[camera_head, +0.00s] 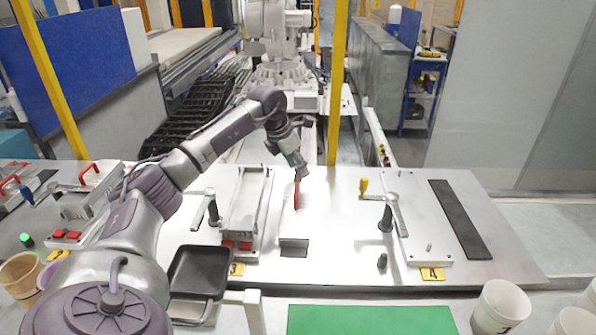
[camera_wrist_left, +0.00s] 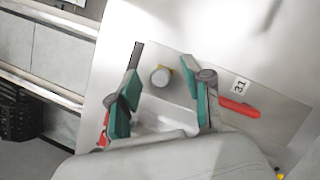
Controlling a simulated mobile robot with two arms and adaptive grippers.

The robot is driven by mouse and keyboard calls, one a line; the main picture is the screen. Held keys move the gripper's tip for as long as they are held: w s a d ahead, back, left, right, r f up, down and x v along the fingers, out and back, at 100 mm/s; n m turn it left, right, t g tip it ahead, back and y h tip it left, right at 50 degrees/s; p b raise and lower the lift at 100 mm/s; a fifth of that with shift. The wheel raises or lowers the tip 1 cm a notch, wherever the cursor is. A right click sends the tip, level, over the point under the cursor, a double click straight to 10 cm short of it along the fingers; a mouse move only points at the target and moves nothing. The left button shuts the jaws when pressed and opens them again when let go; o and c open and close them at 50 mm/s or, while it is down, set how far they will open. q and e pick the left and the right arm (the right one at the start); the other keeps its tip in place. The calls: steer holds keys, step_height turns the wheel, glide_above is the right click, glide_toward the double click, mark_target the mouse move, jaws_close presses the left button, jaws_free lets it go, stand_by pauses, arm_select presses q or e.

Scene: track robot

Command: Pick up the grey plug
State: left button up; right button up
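In the head view a small dark grey upright peg (camera_head: 382,261), which may be the grey plug, stands on the metal table at the front of the right-hand fixture. My left gripper (camera_head: 300,172) is over the middle of the table, to the left of and behind that peg. In the left wrist view its teal-padded fingers (camera_wrist_left: 165,106) are spread with a gap between them. A round pale grey piece (camera_wrist_left: 160,77) with a yellow bit behind it shows beyond the gap; I cannot tell whether it is the plug. My right gripper is not in view.
A red handle (camera_wrist_left: 238,108) lies beside the right finger in the wrist view, near a numbered label. A fixture plate (camera_head: 423,215) with a yellow-tipped clamp (camera_head: 364,185) is at the right. A black tray (camera_head: 198,272) and white cups (camera_head: 500,306) are at the front.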

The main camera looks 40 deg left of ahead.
arm_select(q)
jaws_close()
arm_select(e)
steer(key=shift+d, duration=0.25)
arm_select(q)
steer(key=shift+r, duration=0.1)
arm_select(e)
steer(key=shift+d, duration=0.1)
arm_select(q)
steer(key=shift+r, duration=0.45)
steer(key=r+b, duration=0.1)
steer(key=d+r+b, duration=0.1)
steer(key=r, duration=0.1)
steer(key=shift+r, duration=0.25)
steer(key=s+d+r+b, duration=0.1)
steer(key=d+r+b, duration=0.1)
steer(key=d+r, duration=0.4)
steer(key=shift+d+r, duration=0.3)
steer(key=shift+d, duration=2.05)
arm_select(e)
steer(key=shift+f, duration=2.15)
